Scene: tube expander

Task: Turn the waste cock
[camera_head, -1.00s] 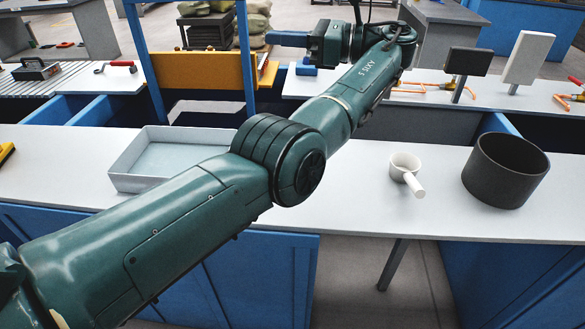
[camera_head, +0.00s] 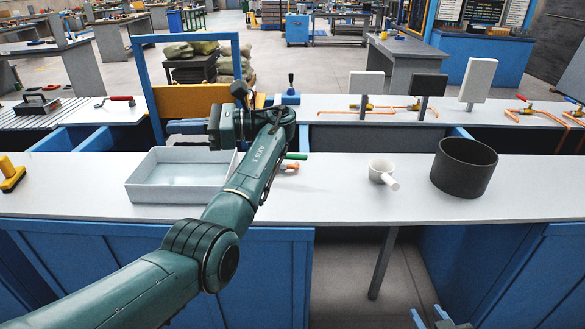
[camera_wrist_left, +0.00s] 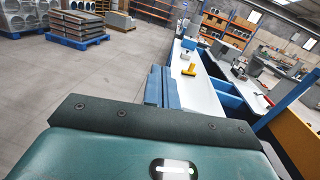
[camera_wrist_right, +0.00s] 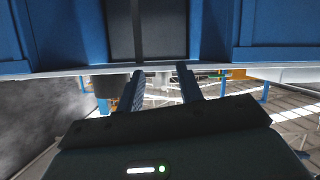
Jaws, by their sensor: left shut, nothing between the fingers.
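Several small brass valve fittings on orange pipes stand on the back bench: one near the middle (camera_head: 362,107), others at the right (camera_head: 525,110). I cannot tell which is the waste cock. A green-handled tool with an orange end (camera_head: 291,166) lies on the front bench, partly behind my left arm. My left gripper (camera_head: 174,127) is shut and empty, its blue fingers pointing left above the back of the grey tray; the fingers show together in the left wrist view (camera_wrist_left: 162,88). My right gripper (camera_head: 430,317) is open and empty, low in front of the bench; its fingers are apart in the right wrist view (camera_wrist_right: 160,78).
The shallow grey tray (camera_head: 160,195) stands beneath my left forearm. A blue frame (camera_head: 145,75) rises behind the tray.

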